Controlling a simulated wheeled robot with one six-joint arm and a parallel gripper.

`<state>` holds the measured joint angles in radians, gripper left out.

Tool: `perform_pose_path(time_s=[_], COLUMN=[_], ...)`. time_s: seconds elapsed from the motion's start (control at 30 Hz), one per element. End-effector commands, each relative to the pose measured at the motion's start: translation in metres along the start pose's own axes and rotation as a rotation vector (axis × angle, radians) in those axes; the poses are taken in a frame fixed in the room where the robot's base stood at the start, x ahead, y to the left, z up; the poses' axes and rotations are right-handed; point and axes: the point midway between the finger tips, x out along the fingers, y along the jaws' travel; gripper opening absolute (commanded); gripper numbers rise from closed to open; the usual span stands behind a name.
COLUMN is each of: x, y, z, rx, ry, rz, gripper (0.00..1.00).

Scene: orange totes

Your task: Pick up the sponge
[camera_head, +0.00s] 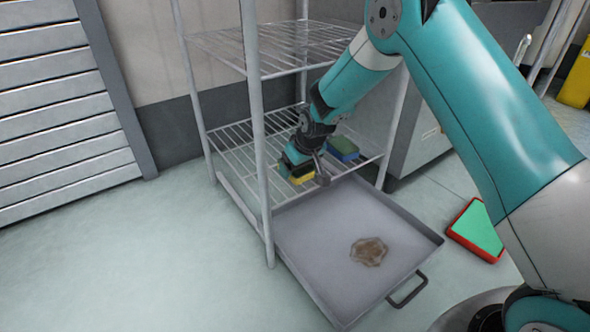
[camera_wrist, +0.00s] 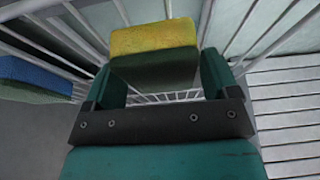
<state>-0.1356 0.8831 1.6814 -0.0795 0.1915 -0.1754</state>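A yellow and dark green sponge (camera_head: 301,179) is at my gripper's end, over the front part of the wire shelf. In the wrist view the same sponge (camera_wrist: 155,40) lies between my gripper's two teal fingers (camera_wrist: 163,80), one finger at each side edge, with no clear gap. My gripper (camera_head: 299,165) looks shut on it and points down at the shelf. Whether the sponge still touches the wires is hard to tell. A second sponge, blue and green (camera_head: 343,148), lies on the shelf to the right, and it also shows at the wrist view's left (camera_wrist: 35,78).
The wire shelf (camera_head: 235,160) has metal posts close around my arm and another shelf above. A grey tray (camera_head: 310,230) with a brown stain (camera_head: 369,251) is below in front. A red and green object (camera_head: 478,230) lies on the floor at right. Floor at left is clear.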

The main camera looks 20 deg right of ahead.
Motion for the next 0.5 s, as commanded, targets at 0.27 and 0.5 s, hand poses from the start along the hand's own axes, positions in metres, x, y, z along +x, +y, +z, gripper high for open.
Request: perform_pose_path(time_s=[0.27,0.5], x=[-0.0002,-0.0031], y=[0.0001,0.0], z=[0.0,-0.0013], rx=[0.0,0.0], ry=[0.0,0.0], rz=[0.0,0.0], gripper=[0.46,0.46])
